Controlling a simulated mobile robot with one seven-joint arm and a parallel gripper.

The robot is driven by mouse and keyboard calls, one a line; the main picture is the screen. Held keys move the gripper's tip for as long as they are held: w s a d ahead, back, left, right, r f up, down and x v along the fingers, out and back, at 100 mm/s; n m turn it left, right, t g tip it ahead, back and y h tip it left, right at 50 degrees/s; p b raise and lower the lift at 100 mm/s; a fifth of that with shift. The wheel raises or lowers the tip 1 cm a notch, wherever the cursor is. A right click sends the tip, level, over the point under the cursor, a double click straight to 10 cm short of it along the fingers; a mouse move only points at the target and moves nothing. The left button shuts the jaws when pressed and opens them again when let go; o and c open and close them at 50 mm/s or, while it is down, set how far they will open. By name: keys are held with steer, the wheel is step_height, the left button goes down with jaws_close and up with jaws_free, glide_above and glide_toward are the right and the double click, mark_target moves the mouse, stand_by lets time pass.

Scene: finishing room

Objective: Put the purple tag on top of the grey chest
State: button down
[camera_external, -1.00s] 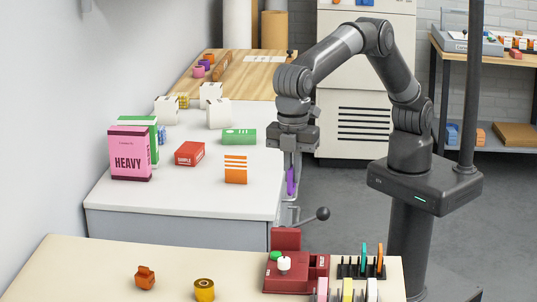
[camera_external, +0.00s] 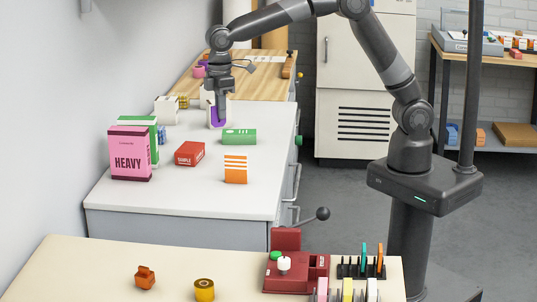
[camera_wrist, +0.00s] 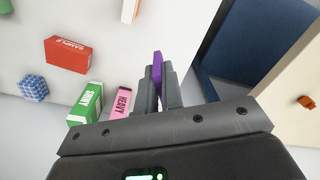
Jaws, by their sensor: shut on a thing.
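The purple tag (camera_external: 215,116) is held upright between the fingers of my gripper (camera_external: 221,100). In the wrist view the tag (camera_wrist: 157,63) sticks out past the fingertips of my gripper (camera_wrist: 160,80), which are shut on it. The grey chest (camera_external: 180,221) has a pale flat top with several objects on it. In the outside view my gripper and the tag are over the rear part of this top, by the white blocks. I cannot tell whether the tag touches the top.
On the chest top are a pink HEAVY box (camera_external: 130,154), a red SAMPLE box (camera_external: 189,153), a green box (camera_external: 239,136), an orange-striped block (camera_external: 235,169) and white blocks (camera_external: 166,110). The front of the top is clear. A wooden surface (camera_external: 262,82) lies behind.

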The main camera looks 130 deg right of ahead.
steer(key=s+d+m, duration=0.3)
steer(key=s+d, duration=0.5)
steer(key=s, duration=0.4)
steer(key=s+d+m, duration=0.3)
steer(key=s+d, duration=0.6)
steer(key=s, duration=0.3)
step_height(320, 180, down, 9)
steer(key=w+a+f, duration=0.1)
steer(key=w+f, duration=0.1)
steer(key=w, duration=0.1)
steer(key=w+a+f, duration=0.1)
steer(key=w+f, duration=0.1)
steer(key=w, duration=0.2)
steer(key=w+a+f, duration=0.2)
steer(key=w+f, duration=0.1)
steer(key=w, duration=0.1)
steer(key=shift+f, duration=2.05)
steer(key=c, duration=1.6)
jaws_free()
steer(key=shift+f, duration=0.1)
